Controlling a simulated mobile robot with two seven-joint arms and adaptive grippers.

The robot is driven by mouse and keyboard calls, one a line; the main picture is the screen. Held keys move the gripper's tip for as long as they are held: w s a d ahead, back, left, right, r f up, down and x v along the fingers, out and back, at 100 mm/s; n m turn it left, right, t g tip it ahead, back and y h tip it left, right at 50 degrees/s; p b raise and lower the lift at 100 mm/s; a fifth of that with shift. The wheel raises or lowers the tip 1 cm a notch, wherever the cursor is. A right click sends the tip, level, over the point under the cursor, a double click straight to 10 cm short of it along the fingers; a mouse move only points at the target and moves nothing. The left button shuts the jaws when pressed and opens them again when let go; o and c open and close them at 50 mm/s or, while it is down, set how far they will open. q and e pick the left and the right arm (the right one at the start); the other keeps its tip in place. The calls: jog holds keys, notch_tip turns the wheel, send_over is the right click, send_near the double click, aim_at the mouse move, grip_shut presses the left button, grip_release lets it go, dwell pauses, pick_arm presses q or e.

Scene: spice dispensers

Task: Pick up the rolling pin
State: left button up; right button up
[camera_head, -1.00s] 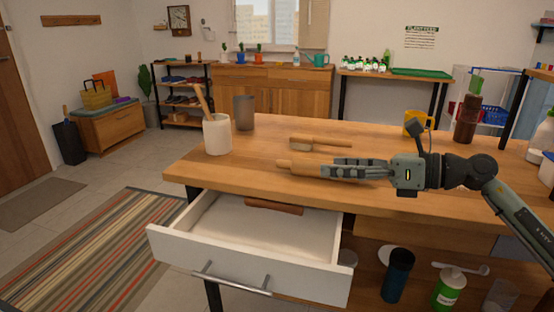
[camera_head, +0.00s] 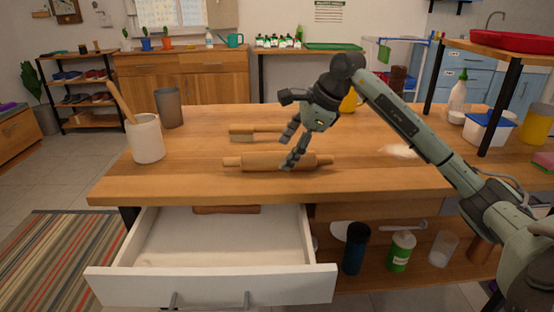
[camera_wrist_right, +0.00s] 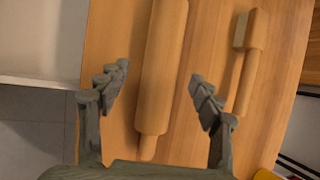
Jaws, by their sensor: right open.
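The wooden rolling pin (camera_head: 260,162) lies sideways near the front of the wooden table. In the right wrist view, the rolling pin (camera_wrist_right: 160,75) runs lengthwise between my fingers. My right gripper (camera_head: 290,150) is open and empty above the right half of the pin, pointing down. In the right wrist view, the right gripper (camera_wrist_right: 158,92) has one finger on each side of the pin, with a gap to each. I cannot tell how far above the pin the fingertips are. My left gripper is not in view.
A wooden brush (camera_head: 243,131) lies just behind the pin. A white crock (camera_head: 146,140) with utensils and a grey cup (camera_head: 169,108) stand at the left. An open white drawer (camera_head: 215,285) juts out below the table's front edge, with a brown item (camera_head: 226,209) inside.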

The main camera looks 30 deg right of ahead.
jog(key=shift+x, duration=1.45)
jog(key=c, duration=1.3)
jog(key=shift+r, duration=0.1)
jog(key=shift+c, duration=0.8)
jog(key=shift+w+r, duration=0.1)
